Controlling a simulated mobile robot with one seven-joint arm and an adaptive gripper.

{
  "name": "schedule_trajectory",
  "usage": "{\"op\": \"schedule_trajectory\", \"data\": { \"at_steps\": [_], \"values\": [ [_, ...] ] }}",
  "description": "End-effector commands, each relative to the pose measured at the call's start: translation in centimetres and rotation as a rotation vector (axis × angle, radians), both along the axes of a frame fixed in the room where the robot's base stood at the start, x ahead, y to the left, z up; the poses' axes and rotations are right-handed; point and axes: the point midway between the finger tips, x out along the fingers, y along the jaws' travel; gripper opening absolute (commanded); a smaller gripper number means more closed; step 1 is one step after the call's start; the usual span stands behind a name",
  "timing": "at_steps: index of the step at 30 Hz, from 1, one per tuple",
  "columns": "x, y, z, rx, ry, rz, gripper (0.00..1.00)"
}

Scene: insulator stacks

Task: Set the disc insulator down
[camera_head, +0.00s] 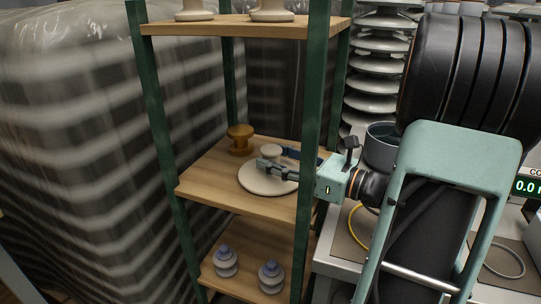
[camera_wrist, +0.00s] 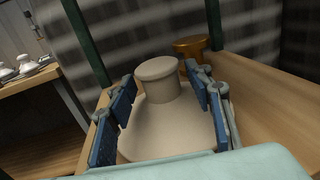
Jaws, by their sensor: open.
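The disc insulator (camera_head: 258,178) is a cream disc with a raised cap. It rests on the middle wooden shelf (camera_head: 215,195) of a green-posted rack. My gripper (camera_head: 274,159) reaches in from the right, past the front right post, and is over the disc around its cap. In the wrist view the cream insulator (camera_wrist: 160,115) stands upright between the two blue-padded fingers of my gripper (camera_wrist: 160,95). The fingers are spread, with a gap visible on each side of the cap. Part of the disc is hidden by the gripper in the head view.
An orange-brown insulator (camera_head: 239,138) stands behind the disc on the same shelf. Grey insulators (camera_head: 271,275) are on the lower shelf and cream ones (camera_head: 270,10) on the top shelf. The green front right post (camera_head: 311,120) stands close to my gripper. The shelf's front left is clear.

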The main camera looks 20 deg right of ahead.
Motion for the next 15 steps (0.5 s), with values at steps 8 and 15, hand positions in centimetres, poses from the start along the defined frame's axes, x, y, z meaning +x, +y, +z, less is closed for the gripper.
{"op": "schedule_trajectory", "data": {
  "at_steps": [8, 15],
  "values": [
    [-5.1, -3.5, 0.2, 0.001, 0.002, -0.005, 0.47],
    [-8.0, -5.4, 0.1, 0.001, 0.001, -0.003, 0.47]
  ]
}}
